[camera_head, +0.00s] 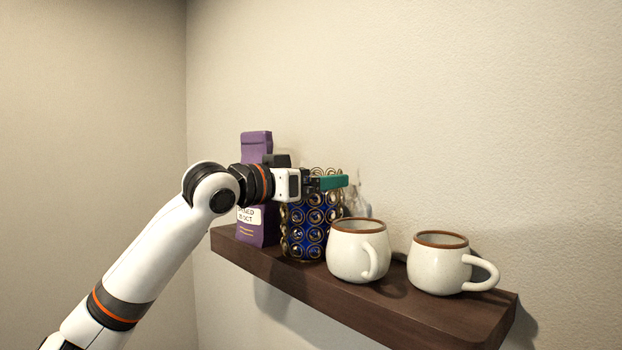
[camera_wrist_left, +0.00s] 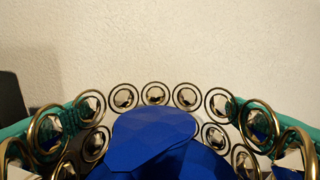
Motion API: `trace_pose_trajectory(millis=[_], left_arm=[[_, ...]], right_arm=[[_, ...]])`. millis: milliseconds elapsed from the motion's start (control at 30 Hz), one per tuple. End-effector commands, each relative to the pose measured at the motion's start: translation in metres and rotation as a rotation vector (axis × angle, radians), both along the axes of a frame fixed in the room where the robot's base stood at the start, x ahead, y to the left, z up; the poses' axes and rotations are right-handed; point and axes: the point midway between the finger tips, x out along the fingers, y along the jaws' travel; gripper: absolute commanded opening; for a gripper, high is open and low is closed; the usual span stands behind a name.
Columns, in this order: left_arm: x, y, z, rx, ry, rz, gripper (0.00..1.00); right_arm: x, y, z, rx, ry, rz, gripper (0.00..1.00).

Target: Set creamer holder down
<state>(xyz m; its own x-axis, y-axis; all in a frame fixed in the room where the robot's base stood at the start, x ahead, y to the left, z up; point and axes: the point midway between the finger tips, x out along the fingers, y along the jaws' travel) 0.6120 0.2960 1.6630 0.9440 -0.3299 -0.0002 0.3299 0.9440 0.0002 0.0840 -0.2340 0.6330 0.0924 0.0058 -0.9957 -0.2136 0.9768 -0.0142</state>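The creamer holder (camera_head: 305,232) is a round rack of gold rings with blue contents, upright at the left part of the shelf. Its base looks level with the shelf top; I cannot tell whether it rests there or hangs just above. My left gripper (camera_head: 333,182) reaches over its top from the left. In the left wrist view, the teal fingers lie against the ring wall on both sides of the holder (camera_wrist_left: 155,95), with faceted blue contents (camera_wrist_left: 155,145) between them. My right gripper is out of view.
The dark wooden shelf (camera_head: 390,312) is narrow and open at the front. A white mug (camera_head: 350,252) stands close to the holder's right, with a second mug (camera_head: 437,268) beyond it. A purple package (camera_head: 256,147) stands to the left; a clear object (camera_head: 357,201) is behind.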

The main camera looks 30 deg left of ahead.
Motion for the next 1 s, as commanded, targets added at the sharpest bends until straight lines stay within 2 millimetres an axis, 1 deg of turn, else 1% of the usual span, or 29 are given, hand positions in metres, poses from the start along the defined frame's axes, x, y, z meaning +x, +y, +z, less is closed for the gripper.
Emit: trace_pose_trajectory(millis=[167,267,367,467,600,800,900,1000], left_arm=[[0.0,0.0,0.0,0.0,0.0,0.0,1.0],[0.0,0.0,0.004,0.0,-0.001,0.0,1.0],[-0.009,0.004,0.001,-0.001,-0.002,0.001,1.0],[-0.025,0.01,-0.001,0.0,-0.003,0.002,1.0],[-0.055,0.02,-0.002,0.001,-0.004,0.002,1.0],[-0.092,0.033,0.0,0.0,-0.003,0.002,1.0],[-0.104,0.037,0.001,-0.001,-0.002,0.001,1.0],[-0.111,0.039,0.002,0.001,-0.001,0.0,1.0]], right_arm=[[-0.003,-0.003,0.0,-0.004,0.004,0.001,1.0],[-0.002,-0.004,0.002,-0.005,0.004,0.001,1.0],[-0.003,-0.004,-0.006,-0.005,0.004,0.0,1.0],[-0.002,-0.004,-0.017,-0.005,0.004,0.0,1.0],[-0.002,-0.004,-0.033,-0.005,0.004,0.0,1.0],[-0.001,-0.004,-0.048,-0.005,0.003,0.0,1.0],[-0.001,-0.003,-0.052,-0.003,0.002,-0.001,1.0],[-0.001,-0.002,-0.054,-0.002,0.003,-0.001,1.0]])
